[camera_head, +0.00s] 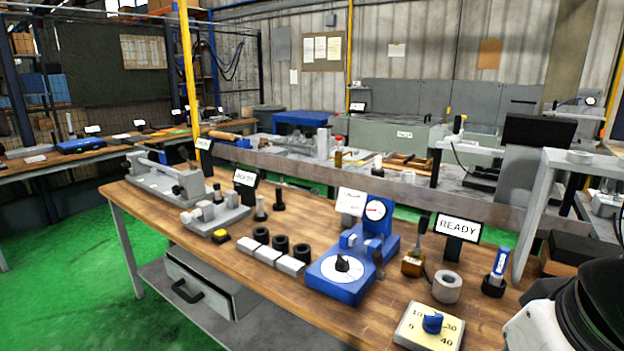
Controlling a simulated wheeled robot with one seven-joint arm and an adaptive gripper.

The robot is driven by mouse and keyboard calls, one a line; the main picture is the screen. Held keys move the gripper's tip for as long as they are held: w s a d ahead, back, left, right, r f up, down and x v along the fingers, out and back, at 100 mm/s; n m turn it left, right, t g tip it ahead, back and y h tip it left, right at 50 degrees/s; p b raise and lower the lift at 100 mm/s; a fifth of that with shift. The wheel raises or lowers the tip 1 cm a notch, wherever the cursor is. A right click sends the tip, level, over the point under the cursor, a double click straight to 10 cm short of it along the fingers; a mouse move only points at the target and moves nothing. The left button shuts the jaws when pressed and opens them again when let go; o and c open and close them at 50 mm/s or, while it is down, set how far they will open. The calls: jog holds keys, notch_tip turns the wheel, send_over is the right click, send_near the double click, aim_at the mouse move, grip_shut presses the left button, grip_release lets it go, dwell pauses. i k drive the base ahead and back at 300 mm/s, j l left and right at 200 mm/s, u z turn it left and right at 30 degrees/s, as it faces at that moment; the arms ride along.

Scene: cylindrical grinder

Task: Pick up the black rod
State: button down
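A short dark upright rod (279,196) with a wider foot stands on the wooden workbench (330,215), behind the black rings. A similar upright piece with a pale foot (260,209) stands just left of it. Another small dark upright piece (378,261) shows at the right side of the blue gauge device (345,285). I cannot tell for certain which is the black rod. Part of my arm, white and black, shows at the lower right corner; my gripper's fingers are not in view.
Three black rings (281,243) and several pale blocks (267,255) lie mid-bench. A READY sign (458,228), metal ring (447,287), blue-labelled holder (496,273) and dial box (430,327) crowd the right. The grey fixture (214,215) stands left. Bare wood shows at the front left.

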aim_at(278, 190)
jog(key=i+j+z, duration=0.1)
jog(key=i+j, duration=0.2)
jog(key=j, duration=0.15)
jog(key=i+j+z, duration=0.1)
jog(key=i+j, duration=0.15)
jog(key=j, duration=0.2)
jog(key=i+j+z, duration=0.1)
jog(key=i+j, duration=0.2)
jog(key=j, duration=0.2)
jog(key=i+j+z, duration=0.1)
jog(key=j, duration=0.4)
jog(key=i+j+z, duration=0.1)
jog(key=i+j, duration=0.25)
jog(key=j, duration=0.2)
jog(key=i+j+z, duration=0.1)
jog(key=j, duration=0.45)
jog(key=i+j+z, duration=0.1)
jog(key=i+j, duration=0.2)
jog(key=j, duration=0.25)
jog(key=i+j+z, duration=0.1)
jog(key=j, duration=0.45)
